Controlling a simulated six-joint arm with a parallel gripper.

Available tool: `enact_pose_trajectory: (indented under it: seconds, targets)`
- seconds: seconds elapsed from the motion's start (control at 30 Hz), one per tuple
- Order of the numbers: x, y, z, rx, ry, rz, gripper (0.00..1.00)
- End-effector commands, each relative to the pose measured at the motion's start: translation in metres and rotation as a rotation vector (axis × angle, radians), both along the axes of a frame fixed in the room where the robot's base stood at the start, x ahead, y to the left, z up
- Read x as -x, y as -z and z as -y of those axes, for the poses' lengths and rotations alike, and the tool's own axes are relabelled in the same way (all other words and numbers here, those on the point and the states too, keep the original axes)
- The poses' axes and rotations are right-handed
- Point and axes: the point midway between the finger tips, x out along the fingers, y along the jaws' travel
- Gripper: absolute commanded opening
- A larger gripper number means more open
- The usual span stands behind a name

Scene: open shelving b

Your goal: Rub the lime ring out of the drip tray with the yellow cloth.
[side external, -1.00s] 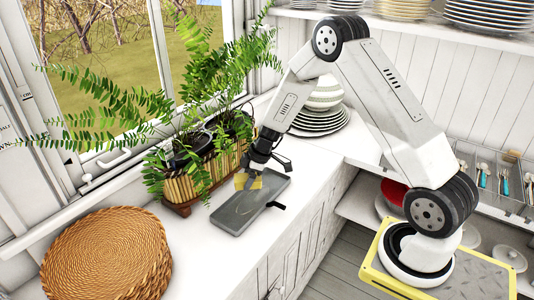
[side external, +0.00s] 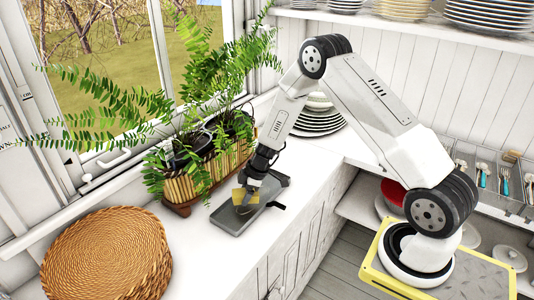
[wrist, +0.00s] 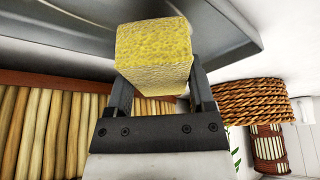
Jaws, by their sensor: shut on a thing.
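The yellow cloth (side external: 238,197) looks like a thick, rough block. My gripper (side external: 248,188) is shut on it. In the wrist view the cloth (wrist: 153,55) sits between the two dark fingers of my gripper (wrist: 158,92). The grey drip tray (side external: 229,222) lies flat on the white counter, with a dark tab on its right side. The cloth is over the tray's left-middle part; I cannot tell for sure whether it touches the floor of the tray. The tray's rim (wrist: 240,47) shows behind the cloth in the wrist view. I cannot make out the lime ring now.
A bamboo planter (side external: 183,186) with ferns stands close behind the tray, on the window side. A stack of woven mats (side external: 105,255) lies at the front left. Stacked plates and bowls (side external: 317,121) stand behind the arm. The counter between mats and tray is clear.

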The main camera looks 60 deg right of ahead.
Motion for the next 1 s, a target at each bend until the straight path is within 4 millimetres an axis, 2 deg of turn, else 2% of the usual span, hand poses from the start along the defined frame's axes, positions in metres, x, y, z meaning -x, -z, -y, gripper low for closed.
enact_pose_trajectory:
  seconds: [0.27,0.3,0.4,1.0]
  targets:
    - [0.000,0.031,0.002,0.000,0.003,0.000,0.00]
    - [-0.001,0.025,0.007,0.001,0.003,0.003,0.00]
    - [0.000,0.030,0.016,-0.001,0.003,0.001,0.00]
    - [0.000,0.030,0.071,0.000,0.003,0.000,0.00]
